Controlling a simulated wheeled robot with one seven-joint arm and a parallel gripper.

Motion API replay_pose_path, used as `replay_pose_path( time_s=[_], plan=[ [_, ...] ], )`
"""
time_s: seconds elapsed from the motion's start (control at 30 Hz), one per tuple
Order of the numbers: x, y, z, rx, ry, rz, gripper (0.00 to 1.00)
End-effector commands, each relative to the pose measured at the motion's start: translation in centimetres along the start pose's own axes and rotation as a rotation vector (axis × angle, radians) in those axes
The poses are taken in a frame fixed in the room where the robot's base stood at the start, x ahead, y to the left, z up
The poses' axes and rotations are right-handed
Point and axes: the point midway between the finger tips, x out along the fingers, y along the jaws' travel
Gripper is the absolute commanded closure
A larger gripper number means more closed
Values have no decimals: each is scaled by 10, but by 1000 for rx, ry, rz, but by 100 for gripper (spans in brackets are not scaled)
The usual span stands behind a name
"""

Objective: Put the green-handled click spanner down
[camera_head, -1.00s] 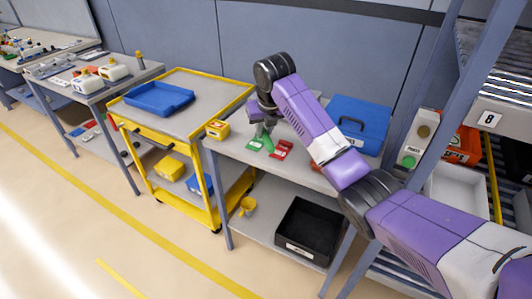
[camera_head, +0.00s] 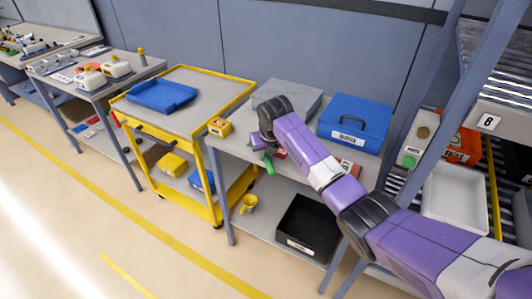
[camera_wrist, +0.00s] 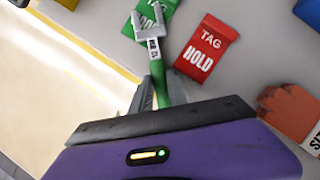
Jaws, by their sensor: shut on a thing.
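My gripper (camera_head: 266,153) is shut on the green-handled click spanner, close to the front edge of the grey bench (camera_head: 232,150). In the wrist view the fingers (camera_wrist: 161,92) close around the spanner's green handle (camera_wrist: 157,72). In the head view the green handle (camera_head: 270,167) hangs below the gripper at the bench edge. I cannot tell whether the spanner touches the bench.
A red HOLD tag (camera_wrist: 207,47) lies right of the spanner, a green tag (camera_wrist: 158,10) by its head. An orange item (camera_wrist: 292,108) lies further right. Floor shows past the edge.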

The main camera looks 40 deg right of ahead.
Motion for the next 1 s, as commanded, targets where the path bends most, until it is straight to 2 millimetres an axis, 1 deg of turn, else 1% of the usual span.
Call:
replay_pose_path(
  time_s=[0.13,0.17,0.2,0.27,0.53,0.67,0.77,0.87,1.0],
  plan=[
    [2,0,-1,0,-1,0,100],
    [2,0,-1,0,0,0,76],
    [2,0,-1,0,0,0,69],
    [2,0,-1,0,0,0,59],
    [1,0,0,0,0,0,59],
    [-3,0,1,0,-2,0,59],
    [-14,0,1,0,-3,1,59],
    [-30,0,1,1,-4,1,59],
    [-60,0,1,-1,-5,0,59]
  ],
)
